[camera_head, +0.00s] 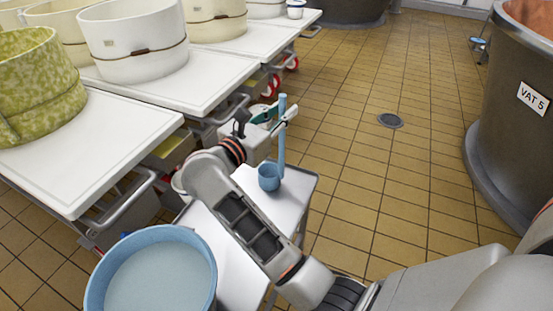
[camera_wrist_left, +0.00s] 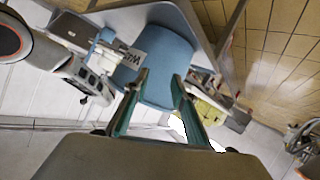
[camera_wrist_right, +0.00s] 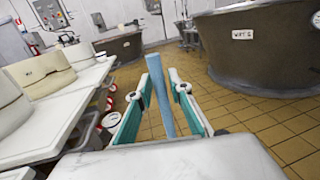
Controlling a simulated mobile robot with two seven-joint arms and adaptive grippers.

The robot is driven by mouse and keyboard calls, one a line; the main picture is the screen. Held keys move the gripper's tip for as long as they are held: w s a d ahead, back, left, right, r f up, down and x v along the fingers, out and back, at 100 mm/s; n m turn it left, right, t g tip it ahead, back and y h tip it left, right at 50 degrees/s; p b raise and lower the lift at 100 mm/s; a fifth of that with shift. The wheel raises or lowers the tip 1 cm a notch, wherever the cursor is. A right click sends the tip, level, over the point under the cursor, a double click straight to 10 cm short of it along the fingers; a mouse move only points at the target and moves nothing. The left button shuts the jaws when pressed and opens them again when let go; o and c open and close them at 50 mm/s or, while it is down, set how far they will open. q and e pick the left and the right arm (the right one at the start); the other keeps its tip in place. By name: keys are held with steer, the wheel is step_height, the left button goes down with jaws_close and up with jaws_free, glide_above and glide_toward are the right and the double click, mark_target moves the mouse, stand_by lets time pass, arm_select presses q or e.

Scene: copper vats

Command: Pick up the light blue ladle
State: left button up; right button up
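The light blue ladle stands upright at the far end of a small trolley top, its cup (camera_head: 269,178) low and its long handle (camera_head: 282,130) rising. I cannot tell whether the cup touches the surface. My right gripper (camera_head: 279,114) is at the upper handle, with one finger on each side. In the right wrist view, the handle (camera_wrist_right: 160,95) passes between the open fingers (camera_wrist_right: 161,82), with narrow gaps beside it. My left gripper (camera_wrist_left: 161,80) shows only in the left wrist view, open and empty, in front of a blue tub (camera_wrist_left: 165,55).
A large light blue tub (camera_head: 152,232) of pale liquid is at the trolley's near end. The trolley top (camera_head: 234,262) is otherwise mostly clear. White tables (camera_head: 95,150) with cream and green moulds stand left. A copper vat (camera_head: 510,125) is right. Tiled floor lies between.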

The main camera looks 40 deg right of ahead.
jaws_close()
